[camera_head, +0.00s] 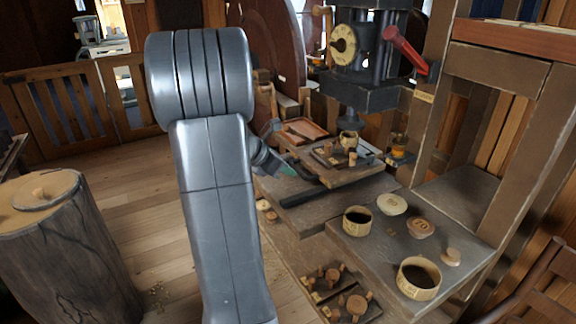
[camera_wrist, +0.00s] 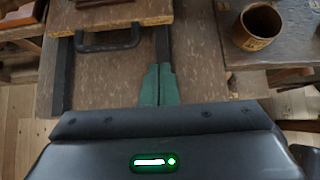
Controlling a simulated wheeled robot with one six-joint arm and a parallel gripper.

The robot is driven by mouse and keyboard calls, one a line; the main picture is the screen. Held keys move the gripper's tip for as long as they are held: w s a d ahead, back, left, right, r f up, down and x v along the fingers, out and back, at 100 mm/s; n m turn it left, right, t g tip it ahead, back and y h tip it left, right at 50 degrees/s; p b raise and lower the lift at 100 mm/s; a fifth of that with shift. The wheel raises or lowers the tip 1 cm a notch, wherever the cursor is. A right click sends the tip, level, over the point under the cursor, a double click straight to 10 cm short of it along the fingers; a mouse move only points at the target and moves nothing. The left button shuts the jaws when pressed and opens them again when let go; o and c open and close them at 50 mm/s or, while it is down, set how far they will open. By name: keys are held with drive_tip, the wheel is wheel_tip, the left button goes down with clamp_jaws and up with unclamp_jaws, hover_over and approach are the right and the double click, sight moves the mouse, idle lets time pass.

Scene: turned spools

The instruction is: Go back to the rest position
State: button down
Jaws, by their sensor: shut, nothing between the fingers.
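My gripper shows in the wrist view (camera_wrist: 159,84) with its two green fingers pressed together and nothing between them. It is over a brown worktop (camera_wrist: 205,75), in front of a board with a black handle (camera_wrist: 108,40). In the head view my gripper (camera_head: 284,168) shows only partly past my grey arm, near the left edge of the bench. Its fingertips are too small there to make out clearly.
A machine with a dial (camera_head: 344,45) and red lever stands behind a board of small wooden parts (camera_head: 340,165). Round boxes (camera_head: 357,221) (camera_head: 418,278) and lids stand on the right worktop. A stump (camera_head: 60,240) stands left; the floor between is mostly clear.

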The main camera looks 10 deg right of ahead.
sight(325, 182)
idle(0.3)
drive_tip(key=x, duration=1)
drive_tip(key=shift+d+f, duration=0.1)
drive_tip(key=shift+d, duration=0.05)
drive_tip(key=shift+w+d, duration=0.3)
drive_tip(key=shift+d, duration=0.6)
drive_tip(key=shift+w+d, duration=0.3)
drive_tip(key=shift+d, duration=0.55)
drive_tip(key=shift+a, duration=0.1)
